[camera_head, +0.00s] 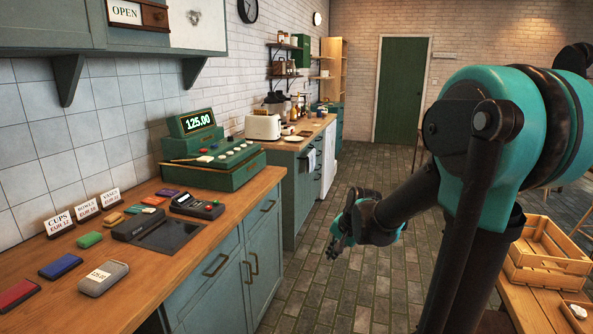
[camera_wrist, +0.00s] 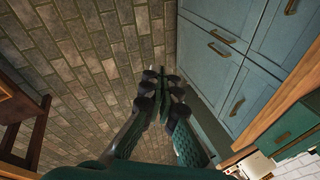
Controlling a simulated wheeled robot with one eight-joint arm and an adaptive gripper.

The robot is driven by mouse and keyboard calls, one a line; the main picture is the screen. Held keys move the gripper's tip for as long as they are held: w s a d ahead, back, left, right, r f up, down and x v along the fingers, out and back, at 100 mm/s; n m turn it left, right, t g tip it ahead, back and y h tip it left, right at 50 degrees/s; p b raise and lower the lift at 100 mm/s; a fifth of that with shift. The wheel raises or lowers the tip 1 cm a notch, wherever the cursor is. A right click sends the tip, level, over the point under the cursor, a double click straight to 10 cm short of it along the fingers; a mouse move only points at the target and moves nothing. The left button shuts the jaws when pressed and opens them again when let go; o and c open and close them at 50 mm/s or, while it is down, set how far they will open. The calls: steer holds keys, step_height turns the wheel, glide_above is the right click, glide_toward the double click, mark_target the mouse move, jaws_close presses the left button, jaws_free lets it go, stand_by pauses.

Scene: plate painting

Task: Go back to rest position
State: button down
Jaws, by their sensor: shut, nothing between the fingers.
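My gripper (camera_head: 340,240) hangs at the end of my teal and black arm, over the brick floor of the aisle in the head view. It is to the right of the counter and touches nothing. In the wrist view my gripper (camera_wrist: 162,97) points down at the floor, its fingers close together with nothing between them.
The wooden counter (camera_head: 140,280) on the left carries a green cash register (camera_head: 213,152), a card terminal (camera_head: 196,206), price signs and several coloured blocks. A wooden crate (camera_head: 545,255) stands on a table at the right. The aisle floor (camera_head: 335,290) is clear up to the green door (camera_head: 402,90).

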steer(key=s+d+f+n+h, duration=0.1)
steer(key=s+d+f+n, duration=0.2)
steer(key=s, duration=0.6)
steer(key=s+d+f+n+h, duration=0.2)
steer(key=s+d+f+n, duration=0.1)
steer(key=s, duration=0.6)
steer(key=shift+d+n, duration=0.7)
steer(key=shift+d, duration=0.3)
steer(key=shift+a, duration=0.1)
